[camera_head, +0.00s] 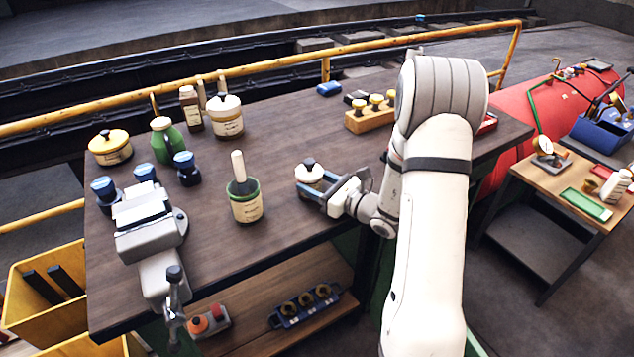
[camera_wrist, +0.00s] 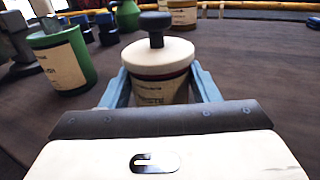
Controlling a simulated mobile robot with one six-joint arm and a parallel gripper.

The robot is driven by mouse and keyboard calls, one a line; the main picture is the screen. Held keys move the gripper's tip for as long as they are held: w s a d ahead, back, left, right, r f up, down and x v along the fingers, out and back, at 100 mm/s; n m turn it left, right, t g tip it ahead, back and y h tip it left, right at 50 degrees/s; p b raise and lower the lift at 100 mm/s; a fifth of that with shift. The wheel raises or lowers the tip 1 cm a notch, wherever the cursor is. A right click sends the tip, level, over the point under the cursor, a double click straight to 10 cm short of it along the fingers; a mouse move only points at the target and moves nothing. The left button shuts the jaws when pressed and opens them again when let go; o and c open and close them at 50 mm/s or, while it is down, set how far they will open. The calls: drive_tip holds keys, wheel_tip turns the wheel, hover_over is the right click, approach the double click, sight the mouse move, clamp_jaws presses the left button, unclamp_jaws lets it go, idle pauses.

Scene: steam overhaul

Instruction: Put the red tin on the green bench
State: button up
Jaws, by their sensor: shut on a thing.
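My gripper (camera_head: 316,181) is shut on a tin (camera_head: 309,171) with a white lid, a dark knob and a cream label. In the wrist view the tin (camera_wrist: 158,58) stands upright between the two blue fingers, and a dark reddish band shows under its lid. The label hides most of its body, and my gripper hides its lower part. The tin is over or on the front part of a dark brown bench top (camera_head: 290,120); I cannot tell if it touches. Green shows on the frame below this top.
A green pot with a brush (camera_head: 246,205) stands left of the tin. Farther left are a vise (camera_head: 147,220), blue-capped jars (camera_head: 187,170) and a green bottle (camera_head: 166,142). A smaller wood-topped table (camera_head: 545,172) stands at right. The bench middle has free room.

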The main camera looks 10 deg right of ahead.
drive_tip(key=shift+f, duration=0.15)
drive_tip(key=o, duration=1.6)
drive_tip(key=shift+c, duration=0.2)
